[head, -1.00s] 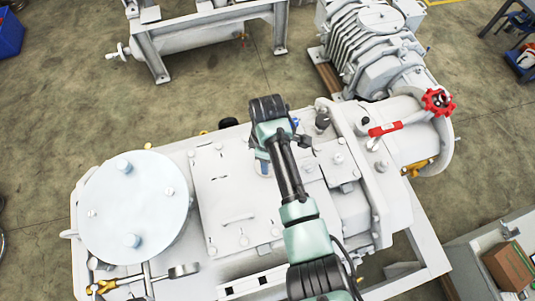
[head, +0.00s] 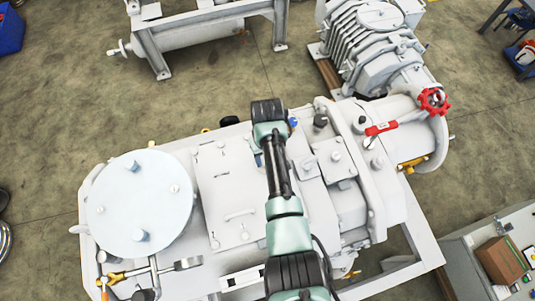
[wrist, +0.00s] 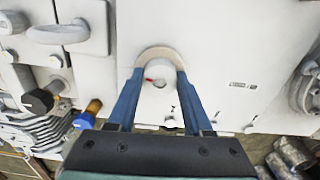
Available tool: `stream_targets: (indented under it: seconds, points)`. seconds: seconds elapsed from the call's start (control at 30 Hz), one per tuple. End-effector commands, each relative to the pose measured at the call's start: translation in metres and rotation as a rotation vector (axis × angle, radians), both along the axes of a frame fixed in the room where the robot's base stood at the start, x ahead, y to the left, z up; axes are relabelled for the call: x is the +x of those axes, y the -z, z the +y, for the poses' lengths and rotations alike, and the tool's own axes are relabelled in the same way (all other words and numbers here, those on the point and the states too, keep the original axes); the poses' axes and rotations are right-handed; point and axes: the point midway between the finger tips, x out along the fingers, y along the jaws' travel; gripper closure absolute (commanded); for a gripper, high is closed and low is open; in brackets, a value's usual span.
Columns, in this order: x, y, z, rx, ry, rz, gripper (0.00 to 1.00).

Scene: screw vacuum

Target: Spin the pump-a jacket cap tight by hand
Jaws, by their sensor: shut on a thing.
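The jacket cap (wrist: 160,88) is a small white round knob with a red mark, seated on a pale round collar (wrist: 160,53) on the pump's white flat casing. In the wrist view my gripper (wrist: 159,77) has its two blue fingers closed on either side of the cap, touching it. In the head view my arm covers the cap; only a bit of blue finger (head: 258,160) shows beside the arm. The white pump (head: 225,185) lies across the middle of the head view.
A large round lid (head: 139,200) with bolts stands at the pump's left. A red handwheel (head: 433,101) and a red-handled lever (head: 381,129) stick up at the right. A blue-capped fitting (wrist: 84,121) and a black knob (wrist: 38,101) are left of my gripper.

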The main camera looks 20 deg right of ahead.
Motion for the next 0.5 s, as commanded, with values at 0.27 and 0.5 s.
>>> stream_targets:
  seconds: [0.27, 0.5]
  points:
    - [0.0025, -0.0032, 0.0, 0.0, 0.205, -0.006, 1.0]
    - [0.0029, -0.0034, -0.0003, -0.002, 0.313, -0.007, 1.0]
